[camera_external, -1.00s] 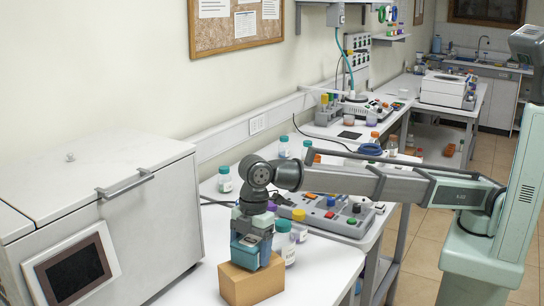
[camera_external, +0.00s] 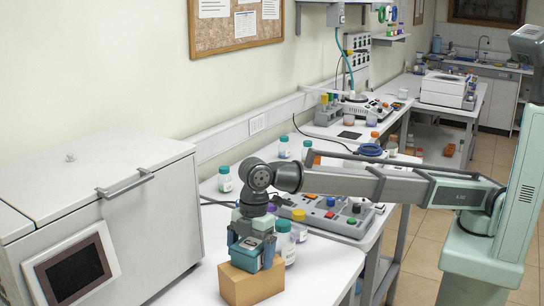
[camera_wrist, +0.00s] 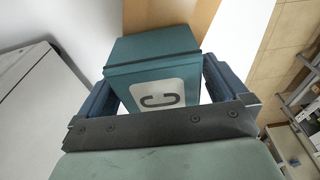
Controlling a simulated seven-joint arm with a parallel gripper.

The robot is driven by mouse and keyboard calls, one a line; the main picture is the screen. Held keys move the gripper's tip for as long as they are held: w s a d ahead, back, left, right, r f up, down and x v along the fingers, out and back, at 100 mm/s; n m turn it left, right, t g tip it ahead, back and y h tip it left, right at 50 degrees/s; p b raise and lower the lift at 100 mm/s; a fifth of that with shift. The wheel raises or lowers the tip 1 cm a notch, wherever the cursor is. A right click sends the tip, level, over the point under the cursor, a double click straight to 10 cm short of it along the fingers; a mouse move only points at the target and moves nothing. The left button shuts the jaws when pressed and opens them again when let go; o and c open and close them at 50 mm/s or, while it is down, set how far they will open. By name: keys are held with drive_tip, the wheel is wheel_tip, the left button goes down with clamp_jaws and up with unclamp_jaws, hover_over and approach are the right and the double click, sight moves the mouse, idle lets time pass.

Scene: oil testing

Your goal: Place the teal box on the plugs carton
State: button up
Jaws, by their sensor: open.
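The teal box (camera_external: 246,263) sits on top of the brown plugs carton (camera_external: 250,287), which stands on the white bench near its front. In the wrist view the teal box (camera_wrist: 152,52) shows a white label with a dark letter. The carton (camera_wrist: 160,15) shows as a tan surface behind it. My gripper (camera_external: 252,258) is right above and around the box, pointing down. Its fingers are open, one on each side of the box, with a narrow gap visible in the wrist view. The fingers partly hide the box in the outside view.
A grey panel with coloured knobs (camera_external: 330,214) lies farther back. A large white cabinet (camera_external: 150,215) stands to the left. Bare bench top (camera_external: 190,285) lies left of the carton.

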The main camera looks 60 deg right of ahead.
sight(254, 240)
drive_tip(key=r, duration=0.4)
drive_tip(key=d+r, duration=0.1)
drive_tip(key=r, duration=0.7)
drive_tip(key=shift+d, duration=0.4)
